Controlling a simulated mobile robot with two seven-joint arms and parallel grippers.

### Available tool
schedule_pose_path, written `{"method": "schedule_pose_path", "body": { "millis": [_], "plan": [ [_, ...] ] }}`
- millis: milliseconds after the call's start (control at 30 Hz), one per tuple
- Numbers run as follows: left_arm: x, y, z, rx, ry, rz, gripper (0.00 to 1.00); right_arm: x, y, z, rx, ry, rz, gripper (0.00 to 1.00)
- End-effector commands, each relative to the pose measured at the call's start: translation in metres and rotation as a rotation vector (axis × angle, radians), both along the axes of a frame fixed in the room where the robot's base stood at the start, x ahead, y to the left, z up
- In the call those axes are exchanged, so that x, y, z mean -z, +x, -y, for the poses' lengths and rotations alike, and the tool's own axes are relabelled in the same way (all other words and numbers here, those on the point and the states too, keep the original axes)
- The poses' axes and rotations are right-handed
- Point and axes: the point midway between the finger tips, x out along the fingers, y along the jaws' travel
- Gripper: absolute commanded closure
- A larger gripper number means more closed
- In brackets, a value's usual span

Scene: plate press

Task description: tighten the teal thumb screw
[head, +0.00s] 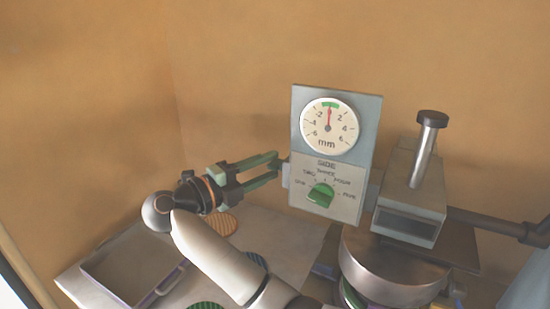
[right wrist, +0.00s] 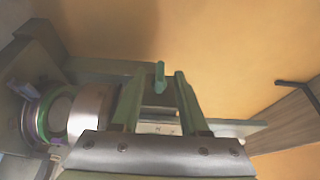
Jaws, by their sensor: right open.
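The teal thumb screw (right wrist: 159,77) shows in the right wrist view as a small upright teal piece between the two fingers of my right gripper (right wrist: 159,88). Whether the fingers touch it I cannot tell; gaps show on both sides. In the head view my right gripper (head: 277,169) points right, its green fingers apart and their tips at the left edge of the gauge panel (head: 345,168). The screw cannot be made out there. The dial (head: 328,126) has its red needle up at the green mark. My left gripper is not in view.
The press head (head: 409,194) and a round metal platen (head: 390,277) stand right of the panel. A green knob (head: 321,194) sits on the panel. A grey tray (head: 100,268), an orange ribbed disc (head: 222,225) and a green disc (head: 205,305) lie on the table at left.

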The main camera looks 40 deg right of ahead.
Motion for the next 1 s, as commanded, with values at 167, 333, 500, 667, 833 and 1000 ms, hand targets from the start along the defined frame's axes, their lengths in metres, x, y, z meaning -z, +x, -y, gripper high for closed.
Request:
{"method": "schedule_pose_path", "body": {
  "millis": [167,333,500,667,833,1000],
  "plan": [
    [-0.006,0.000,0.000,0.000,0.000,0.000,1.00,-0.001,0.002,0.019,0.000,-0.001,0.002,0.56],
    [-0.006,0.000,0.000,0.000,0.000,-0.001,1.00,0.000,0.002,0.024,-0.001,0.001,0.001,0.56],
    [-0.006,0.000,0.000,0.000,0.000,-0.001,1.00,0.000,0.002,0.024,-0.001,0.001,0.002,0.56],
    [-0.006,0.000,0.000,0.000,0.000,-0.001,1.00,0.000,0.002,0.024,-0.001,0.001,0.002,0.71],
    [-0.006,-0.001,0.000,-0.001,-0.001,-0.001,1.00,0.000,0.002,0.024,-0.001,0.001,0.002,0.90],
    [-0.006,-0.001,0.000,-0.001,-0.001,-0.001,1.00,0.000,0.002,0.024,0.000,0.001,0.002,1.00]
  ]
}}
